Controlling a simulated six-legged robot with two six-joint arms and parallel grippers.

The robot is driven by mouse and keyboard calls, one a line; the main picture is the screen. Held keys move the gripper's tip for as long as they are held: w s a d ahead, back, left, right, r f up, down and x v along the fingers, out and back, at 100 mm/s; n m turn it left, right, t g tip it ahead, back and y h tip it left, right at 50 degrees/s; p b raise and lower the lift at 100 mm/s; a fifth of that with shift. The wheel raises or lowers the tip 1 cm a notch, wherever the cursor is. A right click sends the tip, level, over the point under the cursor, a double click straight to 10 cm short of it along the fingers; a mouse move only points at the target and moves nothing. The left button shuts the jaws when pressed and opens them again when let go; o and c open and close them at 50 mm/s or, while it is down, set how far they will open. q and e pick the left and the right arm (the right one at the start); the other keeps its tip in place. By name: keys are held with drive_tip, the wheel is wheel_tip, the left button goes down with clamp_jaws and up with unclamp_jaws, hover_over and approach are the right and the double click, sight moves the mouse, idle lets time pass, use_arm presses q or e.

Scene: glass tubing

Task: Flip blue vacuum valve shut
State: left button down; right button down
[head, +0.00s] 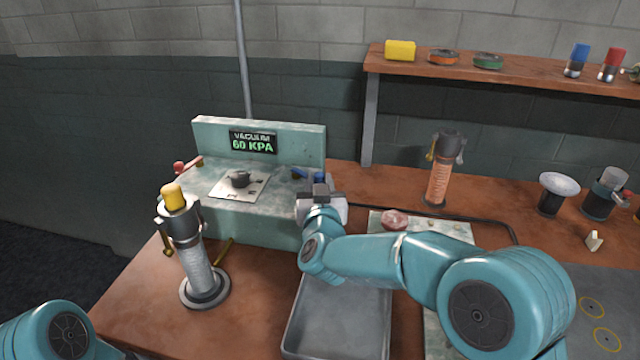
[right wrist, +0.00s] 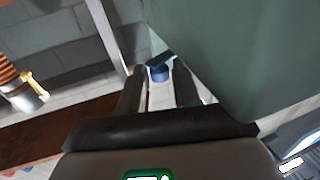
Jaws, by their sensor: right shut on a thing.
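The blue vacuum valve (head: 299,173) sits on the right end of the pale green vacuum unit (head: 265,228), its lever pointing left. The unit's display (head: 253,142) reads "VACUUM 60 KPA". My right gripper (head: 320,191) is at the front of this valve, shut on it and partly hiding it. In the right wrist view, the blue valve (right wrist: 159,73) shows between the tips of the two dark fingers (right wrist: 157,82), its lever rising to the upper left. My left gripper is out of view; only a link of my left arm shows at bottom left.
A red-handled valve (head: 188,165) is on the unit's left end. A tube stand with a yellow cap (head: 190,245) stands front left. A grey tray (head: 335,325) lies below my right arm. A copper-coloured coil stand (head: 438,170) stands behind right. A shelf (head: 520,80) runs along the wall.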

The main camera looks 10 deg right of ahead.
drive_tip(key=c, duration=0.9)
unclamp_jaws()
drive_tip(key=shift+r, duration=0.35)
drive_tip(key=shift+c, duration=0.2)
drive_tip(key=shift+f, duration=0.1)
wheel_tip(320, 180, up, 20)
drive_tip(key=p, duration=0.5)
drive_tip(key=shift+c, duration=0.3)
